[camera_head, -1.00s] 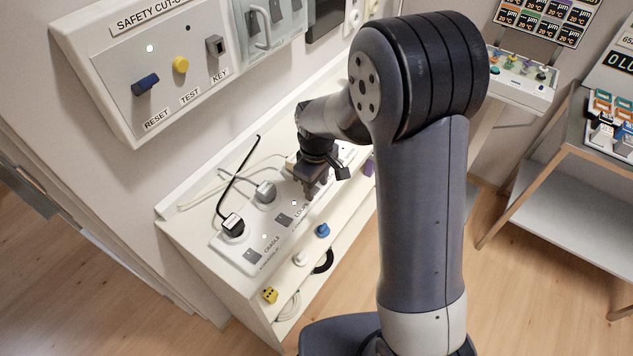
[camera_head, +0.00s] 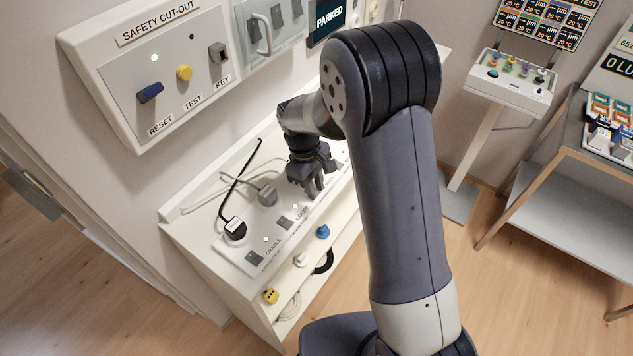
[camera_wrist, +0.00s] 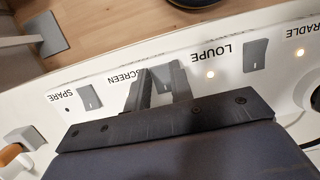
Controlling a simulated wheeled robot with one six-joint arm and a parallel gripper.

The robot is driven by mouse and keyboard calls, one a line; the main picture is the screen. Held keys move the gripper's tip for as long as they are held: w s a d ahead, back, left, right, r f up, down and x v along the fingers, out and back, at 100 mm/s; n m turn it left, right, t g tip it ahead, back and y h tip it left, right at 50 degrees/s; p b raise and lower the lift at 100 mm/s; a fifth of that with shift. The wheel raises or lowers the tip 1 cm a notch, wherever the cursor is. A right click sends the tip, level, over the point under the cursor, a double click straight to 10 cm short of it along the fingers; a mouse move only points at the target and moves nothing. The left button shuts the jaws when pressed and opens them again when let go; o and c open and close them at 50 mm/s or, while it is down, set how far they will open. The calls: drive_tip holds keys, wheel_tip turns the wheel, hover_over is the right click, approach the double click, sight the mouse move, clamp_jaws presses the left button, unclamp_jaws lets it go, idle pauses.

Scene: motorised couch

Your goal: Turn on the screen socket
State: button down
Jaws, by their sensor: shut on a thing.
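The socket strip (camera_head: 262,240) lies on a white ledge along the wall. In the wrist view, a grey rocker switch (camera_wrist: 162,75) stands beside the SCREEN label (camera_wrist: 124,78). My gripper (camera_wrist: 163,82) has one finger on each side of this switch and is shut on it. It also shows over the strip in the head view (camera_head: 313,188). No lamp for SCREEN is visible; a finger may hide it. The LOUPE switch (camera_wrist: 255,55) is to its right with a lit lamp (camera_wrist: 210,74). The SPARE switch (camera_wrist: 90,98) is to its left with a dark lamp.
A black plug (camera_head: 235,229) and a grey plug (camera_head: 267,194) sit in the strip, with cables behind them. The safety cut-out box (camera_head: 150,75) juts from the wall above. A display (camera_head: 328,22) reads PARKED.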

drive_tip(key=shift+w+a+g+h, duration=0.2)
drive_tip(key=shift+g+h, duration=0.2)
drive_tip(key=shift+h, duration=0.2)
drive_tip(key=c, duration=1.2)
unclamp_jaws()
drive_tip(key=shift+c, duration=0.2)
drive_tip(key=b+v, duration=0.1)
drive_tip(key=v, duration=0.9)
drive_tip(key=shift+r+b, duration=0.35)
drive_tip(key=shift+r, duration=0.1)
drive_tip(key=shift+f, duration=0.1)
drive_tip(key=p+x, duration=0.2)
drive_tip(key=x, duration=0.9)
drive_tip(key=shift+s+t+y+b, duration=0.1)
drive_tip(key=shift+t+y+b, duration=0.4)
drive_tip(key=shift+y, duration=0.1)
